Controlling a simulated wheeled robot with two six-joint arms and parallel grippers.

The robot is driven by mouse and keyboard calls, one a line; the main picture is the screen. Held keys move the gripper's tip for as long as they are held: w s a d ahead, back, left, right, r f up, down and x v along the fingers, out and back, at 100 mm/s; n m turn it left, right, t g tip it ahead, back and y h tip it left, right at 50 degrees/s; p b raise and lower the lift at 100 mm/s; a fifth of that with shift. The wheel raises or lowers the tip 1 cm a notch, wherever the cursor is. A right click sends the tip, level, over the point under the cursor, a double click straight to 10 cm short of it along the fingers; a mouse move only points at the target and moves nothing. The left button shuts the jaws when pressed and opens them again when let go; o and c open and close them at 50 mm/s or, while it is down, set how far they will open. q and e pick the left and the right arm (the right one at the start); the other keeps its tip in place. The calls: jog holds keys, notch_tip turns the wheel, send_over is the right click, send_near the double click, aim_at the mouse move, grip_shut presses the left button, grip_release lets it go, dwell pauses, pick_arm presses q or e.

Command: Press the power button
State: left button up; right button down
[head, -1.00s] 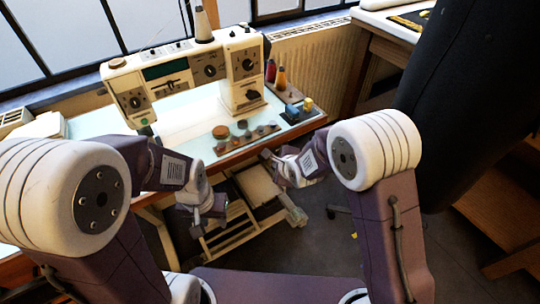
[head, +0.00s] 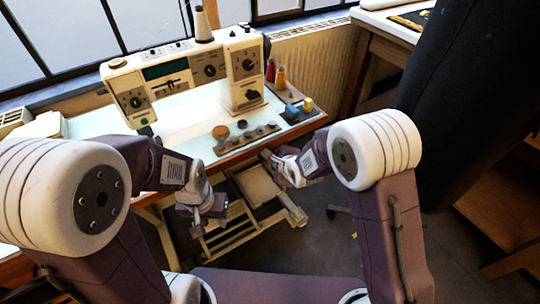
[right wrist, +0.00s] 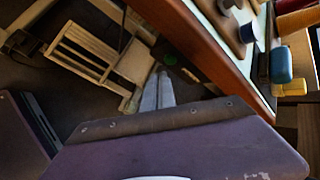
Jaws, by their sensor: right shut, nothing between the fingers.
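The cream sewing machine (head: 185,72) stands on the table, with dials, a dark green display and small controls on its front. I cannot tell for certain which control is the power button.
The table (head: 105,122) has a wooden front edge. A wooden strip with several round pieces (head: 248,137) lies near that edge. Thread spools (head: 280,78) stand at the right. A slatted cream frame (head: 228,232) is below the table. A dark bulky form (head: 470,100) fills the right.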

jog(key=shift+w, duration=0.1)
dwell(0.6)
jog(key=shift+w+a, duration=0.25)
jog(key=shift+w+a, duration=0.3)
jog(key=shift+w, duration=0.1)
dwell(0.6)
jog(key=shift+s+d, duration=0.55)
jog(key=shift+s, duration=0.2)
jog(key=s+d, duration=0.3)
jog(key=s, duration=0.2)
jog(key=shift+d+b, duration=0.3)
jog(key=shift+b, duration=0.1)
